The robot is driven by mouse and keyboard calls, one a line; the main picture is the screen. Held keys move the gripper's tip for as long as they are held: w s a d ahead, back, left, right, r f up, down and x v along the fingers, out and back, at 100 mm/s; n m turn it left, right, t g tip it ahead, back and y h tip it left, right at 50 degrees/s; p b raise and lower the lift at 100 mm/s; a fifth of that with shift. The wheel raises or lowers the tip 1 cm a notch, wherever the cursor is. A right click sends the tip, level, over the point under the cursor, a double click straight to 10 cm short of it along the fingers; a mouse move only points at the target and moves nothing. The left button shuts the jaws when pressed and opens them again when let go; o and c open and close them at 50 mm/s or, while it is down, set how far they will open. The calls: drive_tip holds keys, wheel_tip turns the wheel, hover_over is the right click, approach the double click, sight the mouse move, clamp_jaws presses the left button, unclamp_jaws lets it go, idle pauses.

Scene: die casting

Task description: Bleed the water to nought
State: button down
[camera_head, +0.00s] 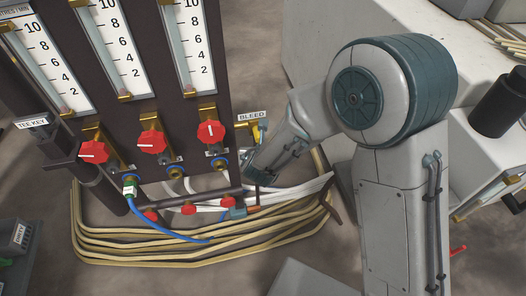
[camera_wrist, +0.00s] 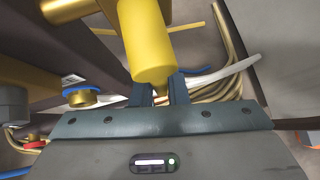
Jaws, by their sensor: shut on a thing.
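The BLEED label (camera_head: 252,116) stands at the right side of a dark panel, above a brass fitting with a yellow handle (camera_head: 257,132). My gripper (camera_head: 250,165) is at this fitting, partly hidden by its own wrist. In the wrist view, the yellow handle (camera_wrist: 150,50) comes down between the two dark fingers of my gripper (camera_wrist: 160,92), which are shut on it. Three flow gauges marked 2 to 10, left (camera_head: 48,60), middle (camera_head: 117,45) and right (camera_head: 190,40), stand on the panel, with brass ends at the bottom. Their exact readings are too small to tell.
Red knobs (camera_head: 152,141) sit under the gauges. A TEE KEY label (camera_head: 32,122) is at the left, beside a dark bar. Coiled cream hoses (camera_head: 150,255) and a blue hose (camera_head: 155,230) lie below the panel. A black cylinder (camera_head: 503,100) stands at the right.

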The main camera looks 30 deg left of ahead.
drive_tip(key=shift+s+f, duration=0.1)
drive_tip(key=shift+s, duration=0.1)
drive_tip(key=c, duration=1.4)
unclamp_jaws()
drive_tip(key=shift+c, duration=0.2)
drive_tip(key=shift+w, duration=0.1)
drive_tip(key=p+v, duration=0.3)
drive_tip(key=v, duration=1)
drive_tip(key=shift+s+r+p, duration=0.25)
drive_tip(key=shift+r+p, duration=0.05)
drive_tip(key=shift+p, duration=0.1)
drive_tip(key=shift+d, duration=0.1)
